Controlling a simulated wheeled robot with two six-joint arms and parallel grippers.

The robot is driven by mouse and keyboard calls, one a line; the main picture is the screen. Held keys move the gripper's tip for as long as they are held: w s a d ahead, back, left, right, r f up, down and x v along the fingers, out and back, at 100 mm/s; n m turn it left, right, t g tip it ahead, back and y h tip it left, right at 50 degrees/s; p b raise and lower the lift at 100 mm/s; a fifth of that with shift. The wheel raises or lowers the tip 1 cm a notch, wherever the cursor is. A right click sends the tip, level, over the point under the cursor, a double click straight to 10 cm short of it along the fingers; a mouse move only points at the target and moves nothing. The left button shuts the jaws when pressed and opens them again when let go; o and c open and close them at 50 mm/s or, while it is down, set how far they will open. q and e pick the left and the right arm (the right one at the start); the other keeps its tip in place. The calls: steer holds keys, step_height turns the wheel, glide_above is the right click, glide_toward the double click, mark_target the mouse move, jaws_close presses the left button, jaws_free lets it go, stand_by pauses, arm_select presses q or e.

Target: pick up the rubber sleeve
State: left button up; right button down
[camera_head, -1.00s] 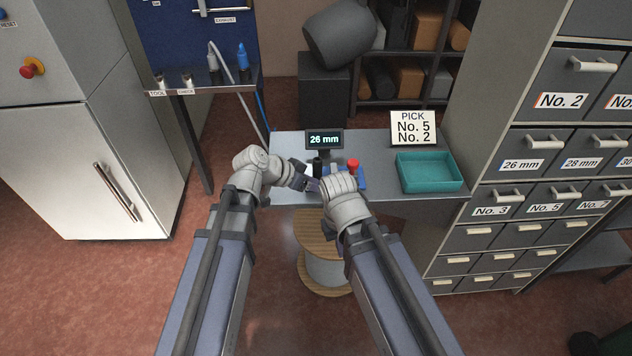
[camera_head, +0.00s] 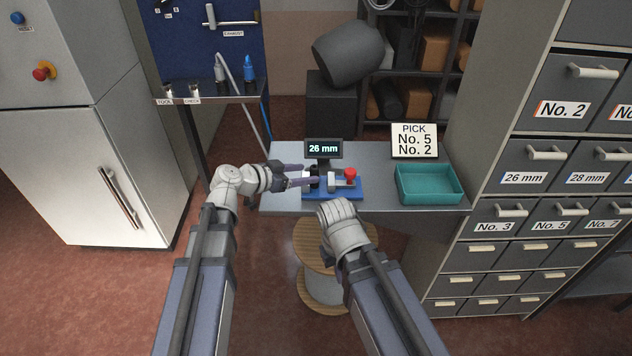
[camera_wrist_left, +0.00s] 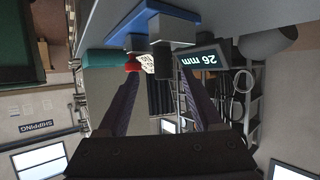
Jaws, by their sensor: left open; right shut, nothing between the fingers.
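A small dark piece (camera_head: 314,182), perhaps the rubber sleeve, shows at the left end of the blue gauge fixture (camera_head: 345,191) on the bench; I cannot tell for sure that it is the sleeve. My left gripper (camera_head: 307,175) is open, its two purplish fingers pointing right at that end. In the left wrist view its fingers (camera_wrist_left: 161,93) stand apart with nothing held between them, and the fixture's blue base (camera_wrist_left: 125,38) and grey blocks lie beyond. My right gripper (camera_head: 338,207) is low at the bench's front edge, shut; its fingertips are hidden by its wrist.
A display (camera_head: 323,149) reading 26 mm stands behind the fixture, which has a red knob (camera_head: 350,173). A teal tray (camera_head: 430,197) and a sign (camera_head: 414,141) reading "PICK No. 5 No. 2" stand to the right. A drawer cabinet (camera_head: 520,225) borders the bench's right side.

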arm_select(q)
steer(key=shift+w+a+r, duration=0.1)
steer(key=shift+w+a, duration=0.1)
steer(key=shift+b+x, duration=0.5)
steer(key=shift+x, duration=0.8)
steer(key=shift+r+b+x, duration=0.15)
steer(key=shift+b+x, duration=0.25)
steer(key=shift+x, duration=0.95)
steer(key=shift+r+b+x, duration=0.1)
steer(key=shift+b+x, duration=0.3)
steer(key=shift+x, duration=0.95)
steer(key=shift+d, duration=0.1)
jaws_close()
